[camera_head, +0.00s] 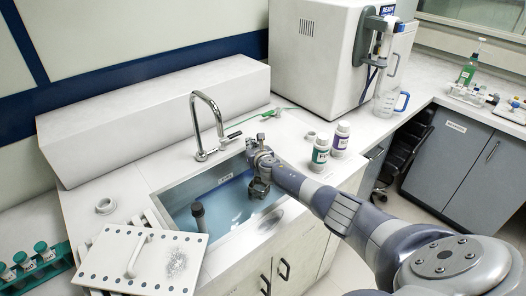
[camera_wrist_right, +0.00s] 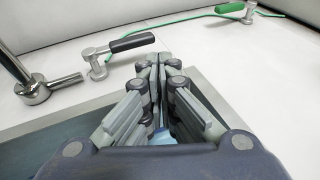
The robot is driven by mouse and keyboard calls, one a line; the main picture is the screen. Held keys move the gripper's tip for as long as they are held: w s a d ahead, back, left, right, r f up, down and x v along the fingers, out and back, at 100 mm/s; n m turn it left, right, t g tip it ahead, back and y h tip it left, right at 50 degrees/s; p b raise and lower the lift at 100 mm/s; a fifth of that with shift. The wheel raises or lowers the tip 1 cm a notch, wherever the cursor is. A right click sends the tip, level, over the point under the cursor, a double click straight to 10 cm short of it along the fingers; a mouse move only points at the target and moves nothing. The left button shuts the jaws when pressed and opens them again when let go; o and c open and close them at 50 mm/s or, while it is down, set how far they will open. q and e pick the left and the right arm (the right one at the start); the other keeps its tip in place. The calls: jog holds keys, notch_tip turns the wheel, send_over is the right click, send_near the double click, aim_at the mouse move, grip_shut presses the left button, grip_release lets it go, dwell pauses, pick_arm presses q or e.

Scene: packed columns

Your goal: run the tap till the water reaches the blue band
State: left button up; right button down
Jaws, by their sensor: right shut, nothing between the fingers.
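The silver gooseneck tap (camera_head: 205,115) stands on the counter behind the sink; its base also shows at the left of the wrist view (camera_wrist_right: 35,92). A lever with a black handle (camera_wrist_right: 132,42) sits to the right of that base. The sink (camera_head: 163,200) holds blue-looking water (camera_head: 228,206); I cannot pick out the blue band from the water. No stream shows under the spout. My right gripper (camera_head: 252,147) is shut and empty at the sink's back edge, right of the lever and apart from it. My left gripper is not in view.
A dark standpipe (camera_head: 198,217) rises in the sink. A perforated white board with a handle (camera_head: 105,262) lies at the front left. Two labelled bottles (camera_head: 320,155) stand right of the sink. A green-handled valve (camera_wrist_right: 230,7) and hose lie behind.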

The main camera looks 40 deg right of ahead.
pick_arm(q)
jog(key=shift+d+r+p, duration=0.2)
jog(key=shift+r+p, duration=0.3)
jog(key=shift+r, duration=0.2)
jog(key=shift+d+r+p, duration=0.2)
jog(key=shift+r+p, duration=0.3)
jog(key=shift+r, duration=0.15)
pick_arm(e)
jog(key=s+r, duration=0.1)
jog(key=s, duration=0.6)
jog(key=shift+s+d+r, duration=0.25)
jog(key=shift+d+r, duration=0.1)
jog(key=shift+d, duration=0.1)
